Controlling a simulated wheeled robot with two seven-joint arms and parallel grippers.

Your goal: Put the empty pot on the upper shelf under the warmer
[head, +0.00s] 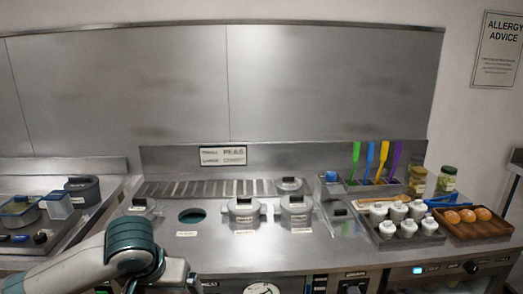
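Several lidded metal pots sit in the steel counter. One pot (243,212) and another pot (296,214) stand side by side near the middle. A third pot (290,187) is behind them, and a lidded one (143,206) is at the left. Between them is a round open well (192,216) with a dark teal inside. I cannot tell which pot is empty. No upper shelf or warmer can be made out. My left arm bends in at the lower left, but its gripper is out of the frame. My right gripper is not in view either.
At left are a dark pot (83,190), a clear tub (58,205) and a lidded round pot (18,212). At right are white shakers in a tray (437,238), coloured utensils (370,160), jars (417,180) and a wooden tray (501,228). A steel backsplash (320,80) rises behind.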

